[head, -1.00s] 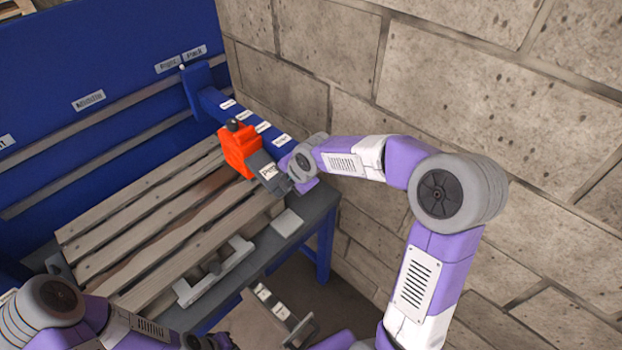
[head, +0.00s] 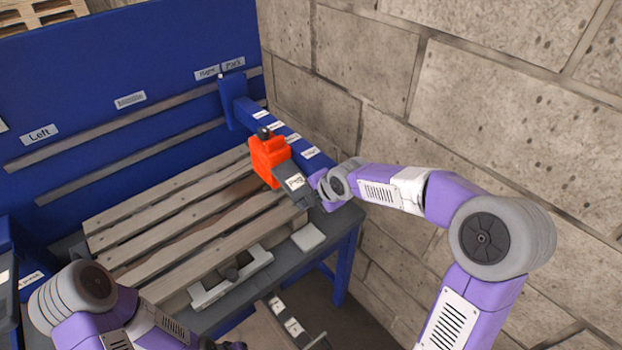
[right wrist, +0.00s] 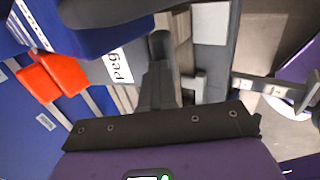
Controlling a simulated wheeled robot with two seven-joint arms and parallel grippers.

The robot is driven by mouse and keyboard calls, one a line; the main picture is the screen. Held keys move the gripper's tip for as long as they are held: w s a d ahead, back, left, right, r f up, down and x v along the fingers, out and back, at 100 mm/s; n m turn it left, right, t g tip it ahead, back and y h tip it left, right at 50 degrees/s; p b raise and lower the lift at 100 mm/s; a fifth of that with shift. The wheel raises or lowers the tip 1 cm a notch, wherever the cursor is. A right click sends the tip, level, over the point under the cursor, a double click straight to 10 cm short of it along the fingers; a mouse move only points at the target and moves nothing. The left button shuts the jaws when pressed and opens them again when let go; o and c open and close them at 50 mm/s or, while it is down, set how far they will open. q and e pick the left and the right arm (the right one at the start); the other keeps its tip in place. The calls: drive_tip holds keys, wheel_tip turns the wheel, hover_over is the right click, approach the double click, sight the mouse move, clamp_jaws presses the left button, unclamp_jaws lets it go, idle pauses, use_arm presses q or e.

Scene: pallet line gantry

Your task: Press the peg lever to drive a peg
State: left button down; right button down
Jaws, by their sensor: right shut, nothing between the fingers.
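The orange carriage (head: 268,162) sits on the blue gantry beam at the right end of the pallet. A dark grey unit with a white "Peg" label (head: 296,182) joins its near side; the label also shows in the right wrist view (right wrist: 119,66). I cannot make out a separate lever. My right gripper (right wrist: 161,42) is shut and empty, its fingers pointing toward the grey unit beside the label. In the head view its wrist stands just right of the unit and hides the fingertips; contact cannot be told. My left arm is at lower left, its gripper out of frame.
A slatted wooden pallet (head: 185,215) lies on the grey bench. A light grey bracket (head: 230,280) and a pale square plate (head: 308,237) are at its front edge. A block wall (head: 480,110) stands close on the right. The blue back panel (head: 120,80) carries labels.

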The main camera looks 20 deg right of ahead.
drive_tip(key=shift+s+f+g, duration=0.15)
drive_tip(key=shift+s+f, duration=0.05)
drive_tip(key=shift+f, duration=0.55)
drive_tip(key=shift+s+f+g, duration=0.15)
drive_tip(key=shift+f, duration=0.6)
drive_tip(key=s+d+r+p, duration=0.1)
drive_tip(key=r+p, duration=0.3)
drive_tip(key=r, duration=0.4)
drive_tip(key=s+d+r+p, duration=0.1)
drive_tip(key=s+r+p, duration=0.1)
drive_tip(key=r, duration=0.6)
drive_tip(key=shift+s+p, duration=0.3)
drive_tip(key=shift+p, duration=0.6)
